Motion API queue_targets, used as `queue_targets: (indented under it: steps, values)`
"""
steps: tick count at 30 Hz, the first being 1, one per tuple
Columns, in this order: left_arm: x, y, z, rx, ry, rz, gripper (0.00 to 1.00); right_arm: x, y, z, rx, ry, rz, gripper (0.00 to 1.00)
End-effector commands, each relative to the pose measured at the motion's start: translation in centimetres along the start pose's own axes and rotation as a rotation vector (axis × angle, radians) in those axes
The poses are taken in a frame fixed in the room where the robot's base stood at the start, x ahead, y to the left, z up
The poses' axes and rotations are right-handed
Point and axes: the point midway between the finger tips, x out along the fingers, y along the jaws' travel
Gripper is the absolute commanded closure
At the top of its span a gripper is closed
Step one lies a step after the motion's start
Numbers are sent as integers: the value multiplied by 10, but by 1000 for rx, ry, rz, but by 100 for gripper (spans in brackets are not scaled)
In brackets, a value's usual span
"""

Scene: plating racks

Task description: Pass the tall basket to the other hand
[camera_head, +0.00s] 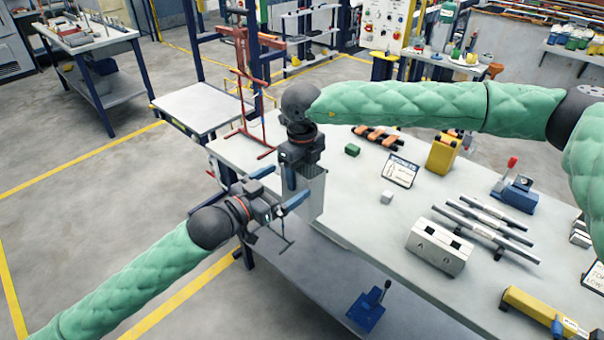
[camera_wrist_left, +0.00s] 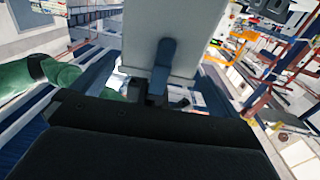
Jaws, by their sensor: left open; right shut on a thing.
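The tall basket (camera_head: 314,192) is a narrow grey upright box, held over the near left edge of the table. It also shows in the left wrist view as a pale grey block (camera_wrist_left: 190,30) at the upper middle. My right gripper (camera_head: 297,168) is shut on it from above. My left gripper (camera_head: 287,184) is open at the basket's left side, one blue finger overlapping its near edge in the head view. In the left wrist view a blue finger (camera_wrist_left: 163,65) crosses the basket's front. Contact with it cannot be told. The basket's far side is hidden.
The white table (camera_head: 345,225) carries a grey slotted block (camera_head: 438,250), metal bars (camera_head: 485,228), a yellow box (camera_head: 443,152), a green block (camera_head: 352,149) and a small sign (camera_head: 400,170). A red wire rack (camera_head: 245,110) stands at the far left end.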

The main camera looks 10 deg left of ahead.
Motion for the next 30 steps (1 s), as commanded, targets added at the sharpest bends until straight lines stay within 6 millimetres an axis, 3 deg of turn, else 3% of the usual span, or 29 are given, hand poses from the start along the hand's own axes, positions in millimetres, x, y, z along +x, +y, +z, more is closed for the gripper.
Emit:
queue_targets:
  steps: [9,19,23,30]
  values:
    - [-38,0,1,0,-1,-1,0,-1,0,0,0,-1,0,73]
    - [-54,1,4,-4,-5,0,0,-1,0,0,0,-1,0,73]
    - [-60,7,20,-29,-26,0,0,-1,0,0,0,-1,0,73]
    - [-68,44,69,-194,-48,-19,0,-1,0,0,0,-1,0,73]
